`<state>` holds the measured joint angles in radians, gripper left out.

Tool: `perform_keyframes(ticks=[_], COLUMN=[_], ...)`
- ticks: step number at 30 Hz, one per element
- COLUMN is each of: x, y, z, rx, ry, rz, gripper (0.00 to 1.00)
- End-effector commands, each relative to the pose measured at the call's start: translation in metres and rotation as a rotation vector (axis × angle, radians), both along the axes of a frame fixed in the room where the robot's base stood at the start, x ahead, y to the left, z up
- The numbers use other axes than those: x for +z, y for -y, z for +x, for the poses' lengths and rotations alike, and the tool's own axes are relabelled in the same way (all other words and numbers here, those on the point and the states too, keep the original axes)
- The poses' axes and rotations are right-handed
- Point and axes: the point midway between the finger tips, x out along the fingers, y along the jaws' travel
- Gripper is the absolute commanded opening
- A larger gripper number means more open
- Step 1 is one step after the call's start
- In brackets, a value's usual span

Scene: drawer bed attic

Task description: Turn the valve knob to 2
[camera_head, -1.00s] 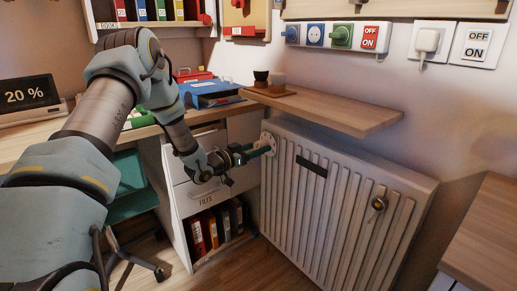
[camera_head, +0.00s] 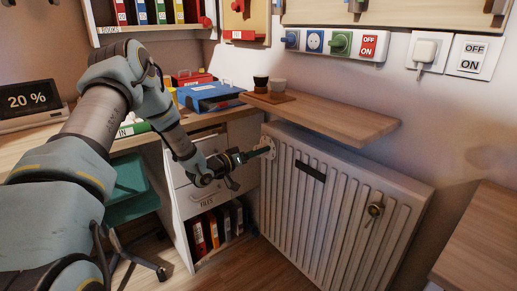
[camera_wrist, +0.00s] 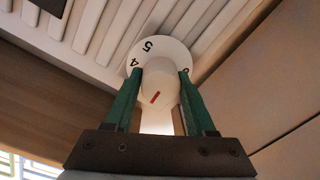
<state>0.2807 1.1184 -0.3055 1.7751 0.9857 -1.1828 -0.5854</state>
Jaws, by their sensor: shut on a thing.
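The white valve knob (camera_wrist: 155,90) sits in front of a round white dial plate (camera_wrist: 171,49) on the radiator. A red mark on the knob faces the wrist camera. The digits 5 and 4 show on the dial's upper left, and a partly hidden digit shows at its right; I cannot see a 2. My gripper (camera_wrist: 158,82) has its two green fingers shut on the knob, one on each side. In the head view my gripper (camera_head: 260,153) reaches the dial plate (camera_head: 268,141) at the radiator's upper left corner.
The white radiator (camera_head: 335,195) stands under a wooden shelf (camera_head: 350,120) holding two cups. A drawer unit (camera_head: 205,200) with binders is just left of the gripper. Switches and sockets (camera_head: 335,43) are on the wall above. A wooden surface (camera_head: 485,235) is at right.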

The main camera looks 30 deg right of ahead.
Motion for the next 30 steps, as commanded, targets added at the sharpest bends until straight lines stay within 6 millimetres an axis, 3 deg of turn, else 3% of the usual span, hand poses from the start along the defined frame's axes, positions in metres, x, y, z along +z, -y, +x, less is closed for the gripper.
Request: perform_keyframes(ticks=[15, 30], x=[0.0007, -0.0001], y=[-0.0006, -0.0005], z=[0.0006, 0.0007], rx=[0.001, 0.001], ry=[-0.304, -0.35], rz=[-0.06, -0.067], gripper=[0.0, 0.0])
